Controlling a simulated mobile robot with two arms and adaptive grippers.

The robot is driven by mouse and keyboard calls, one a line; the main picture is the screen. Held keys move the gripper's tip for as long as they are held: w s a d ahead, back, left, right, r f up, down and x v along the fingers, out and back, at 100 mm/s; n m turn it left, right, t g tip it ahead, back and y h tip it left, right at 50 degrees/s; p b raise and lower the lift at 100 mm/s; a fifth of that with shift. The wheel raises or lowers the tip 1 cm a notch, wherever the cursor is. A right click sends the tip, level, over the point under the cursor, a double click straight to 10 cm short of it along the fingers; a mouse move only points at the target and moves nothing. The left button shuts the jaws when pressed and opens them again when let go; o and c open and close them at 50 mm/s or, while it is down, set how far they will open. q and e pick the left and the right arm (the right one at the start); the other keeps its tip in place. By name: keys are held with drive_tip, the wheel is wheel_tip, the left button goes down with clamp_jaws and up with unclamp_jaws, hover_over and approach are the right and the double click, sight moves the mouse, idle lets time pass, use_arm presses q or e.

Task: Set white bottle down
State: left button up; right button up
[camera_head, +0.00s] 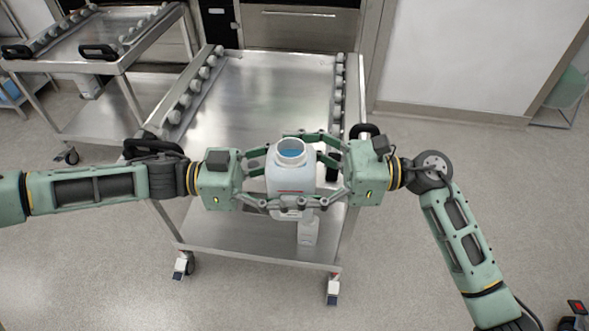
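A white bottle (291,176) with an open round neck and a blue inside is upright in the middle of the head view, in front of the near end of a steel cart (262,100). My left gripper (262,178) is at its left side and my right gripper (318,176) is at its right side. The fingers of both press against the bottle from opposite sides, holding it between them. The bottle hides part of the cart's near edge and some fingertips.
The cart's top is bare in the middle, with rows of grey rollers along both sides. A smaller white bottle (308,229) stands on its lower shelf (250,238). A second steel cart (100,50) stands at the back left. A white wall (470,55) is at the right.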

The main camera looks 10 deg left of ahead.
use_arm(q)
drive_tip(key=shift+s+r, duration=0.1)
drive_tip(key=shift+r, duration=0.05)
use_arm(e)
drive_tip(key=c, duration=1.7)
use_arm(q)
drive_tip(key=o, duration=1.7)
use_arm(e)
drive_tip(key=shift+r, duration=0.1)
drive_tip(key=shift+c, duration=0.2)
use_arm(q)
drive_tip(key=shift+o, duration=1.3)
drive_tip(key=shift+a, duration=0.1)
